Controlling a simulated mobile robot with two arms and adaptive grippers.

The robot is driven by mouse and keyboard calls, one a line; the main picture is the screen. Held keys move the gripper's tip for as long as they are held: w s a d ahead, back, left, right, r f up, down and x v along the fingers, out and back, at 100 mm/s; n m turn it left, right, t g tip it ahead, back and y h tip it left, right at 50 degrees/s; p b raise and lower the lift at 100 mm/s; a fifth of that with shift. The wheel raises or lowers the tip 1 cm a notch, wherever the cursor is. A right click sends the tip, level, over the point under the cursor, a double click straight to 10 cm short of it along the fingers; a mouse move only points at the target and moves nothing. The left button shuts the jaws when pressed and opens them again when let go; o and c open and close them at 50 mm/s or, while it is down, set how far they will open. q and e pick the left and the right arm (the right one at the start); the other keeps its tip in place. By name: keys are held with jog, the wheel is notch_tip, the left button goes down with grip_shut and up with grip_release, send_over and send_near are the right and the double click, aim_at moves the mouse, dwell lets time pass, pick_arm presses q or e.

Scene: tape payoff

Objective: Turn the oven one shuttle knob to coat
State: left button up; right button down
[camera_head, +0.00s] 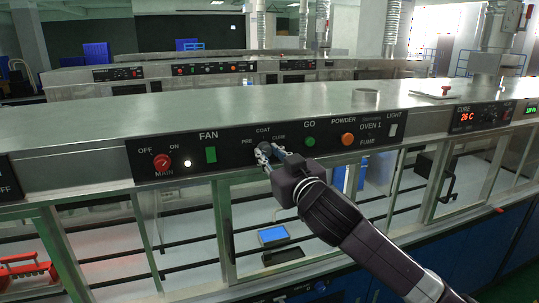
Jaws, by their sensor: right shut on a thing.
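The oven one control panel (232,149) is a black strip on the front of the steel oven, with white lettering. The shuttle knob (265,146) sits under the labels PRE, COAT and CURE. My right gripper (264,152) reaches in from the lower right and is shut on this knob. The fingers cover most of the knob, so its pointer direction is hidden. My left gripper is not in view.
On the same panel are a red main knob (162,162), a green fan switch (211,154), a green go button (310,141) and an orange powder button (348,139). Glass doors lie below. A cure display (467,116) reads 26 C at right.

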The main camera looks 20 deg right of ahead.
jog(key=shift+f+m, duration=0.1)
jog(key=shift+m, duration=0.2)
jog(key=shift+m+b, duration=0.4)
jog(key=shift+m, duration=0.4)
jog(key=m, duration=0.2)
jog(key=shift+a+m, duration=0.1)
jog(key=shift+m, duration=0.3)
jog(key=m, duration=0.2)
jog(key=shift+m, duration=0.4)
jog(key=shift+m+p, duration=0.95)
jog(key=shift+m, duration=1.05)
jog(key=shift+m+t+h, duration=0.3)
jog(key=c, duration=1.7)
grip_release()
